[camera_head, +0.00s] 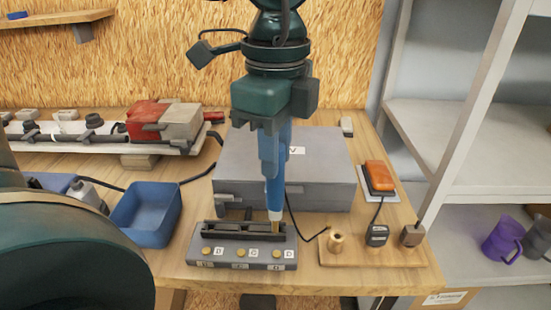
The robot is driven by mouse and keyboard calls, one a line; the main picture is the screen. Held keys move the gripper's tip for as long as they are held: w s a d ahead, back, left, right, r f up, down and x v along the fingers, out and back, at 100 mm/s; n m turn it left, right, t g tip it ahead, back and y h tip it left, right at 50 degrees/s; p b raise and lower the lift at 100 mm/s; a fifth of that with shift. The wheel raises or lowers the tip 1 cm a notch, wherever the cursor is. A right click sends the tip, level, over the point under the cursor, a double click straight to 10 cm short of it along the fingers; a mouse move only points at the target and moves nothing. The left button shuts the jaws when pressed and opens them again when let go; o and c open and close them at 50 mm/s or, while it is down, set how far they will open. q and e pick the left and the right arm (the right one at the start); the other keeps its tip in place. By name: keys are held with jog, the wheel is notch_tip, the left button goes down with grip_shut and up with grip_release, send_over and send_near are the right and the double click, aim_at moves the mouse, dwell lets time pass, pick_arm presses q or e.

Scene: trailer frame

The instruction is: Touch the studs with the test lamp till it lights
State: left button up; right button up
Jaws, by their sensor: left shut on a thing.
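My left gripper (273,118) points down at the middle of the bench, shut on the blue test lamp (270,165). The lamp is nearly upright. Its pale collar and brass-coloured tip (276,225) are at the right part of the dark terminal block (225,262), just behind the right stud (277,254). I cannot tell whether the tip touches metal. The left stud (207,251) and middle stud (242,252) stand clear along the block's front, with small letter labels beside them. No clear glow shows on the lamp. My right gripper is out of view.
A grey box (235,165) stands close behind the block. A blue bin (150,215) is on the left. A wooden board (375,255) with a brass post (336,241) is on the right; a black cord runs towards it. An orange device (379,175) lies behind the board.

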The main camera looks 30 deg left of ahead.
aim_at(275, 194)
pick_arm(q)
jog(key=shift+w+d+f+n, duration=0.1)
jog(key=shift+w+d+n, duration=0.1)
jog(key=shift+n, duration=0.2)
jog(key=shift+s+a+f+b, duration=0.15)
jog(key=shift+f+b, duration=0.35)
jog(key=shift+f, duration=1.1)
jog(key=shift+f+b, duration=0.25)
jog(key=shift+b, duration=0.05)
jog(key=shift+b, duration=0.5)
